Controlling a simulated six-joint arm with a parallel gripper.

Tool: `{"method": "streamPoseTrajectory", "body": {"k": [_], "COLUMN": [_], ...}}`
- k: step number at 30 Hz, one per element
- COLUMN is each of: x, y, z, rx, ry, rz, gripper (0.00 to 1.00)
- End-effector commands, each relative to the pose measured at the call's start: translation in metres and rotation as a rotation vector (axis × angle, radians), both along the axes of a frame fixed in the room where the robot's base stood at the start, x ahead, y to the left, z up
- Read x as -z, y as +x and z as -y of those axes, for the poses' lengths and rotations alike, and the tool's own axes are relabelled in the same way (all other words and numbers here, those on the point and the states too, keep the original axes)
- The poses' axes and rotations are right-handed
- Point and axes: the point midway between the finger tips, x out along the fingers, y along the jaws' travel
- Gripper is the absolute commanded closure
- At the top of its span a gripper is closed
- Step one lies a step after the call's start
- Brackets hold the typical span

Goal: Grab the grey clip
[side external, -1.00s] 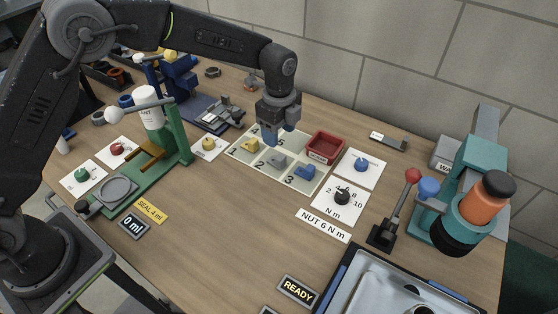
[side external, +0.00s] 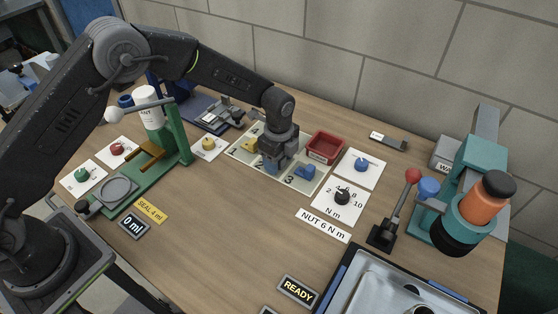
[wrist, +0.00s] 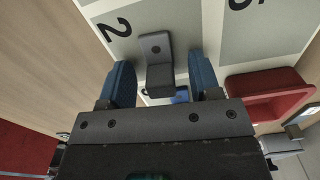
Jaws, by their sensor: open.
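The grey clip (wrist: 157,62) lies on the white numbered mat (side external: 300,185), next to the printed 2, in the wrist view. My gripper (wrist: 161,64) is open, with one blue finger on each side of the clip and a gap on both sides. In the side view my gripper (side external: 269,166) is low over the mat and largely hides the clip.
A yellow clip (side external: 249,144) lies on the mat left of my gripper. A red tray (side external: 325,147) stands close on the right, also near the right finger in the wrist view (wrist: 270,95). A green stand (side external: 180,143) is at left.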

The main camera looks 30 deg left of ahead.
Motion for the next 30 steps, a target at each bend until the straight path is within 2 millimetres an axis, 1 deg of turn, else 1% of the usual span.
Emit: {"method": "streamPoseTrajectory", "body": {"k": [2, 18, 26, 30], "x": [0.0, -0.001, -0.002, -0.011], "y": [0.0, 0.0, 0.0, 0.001], "z": [0.0, 0.0, 0.0, 0.0], "rx": [0.0, 0.0, 0.0, 0.0], "ry": [0.0, 0.0, 0.0, -0.001], "rz": [0.0, 0.001, 0.001, 0.003], "gripper": [0.44, 0.95, 0.95, 0.95]}}
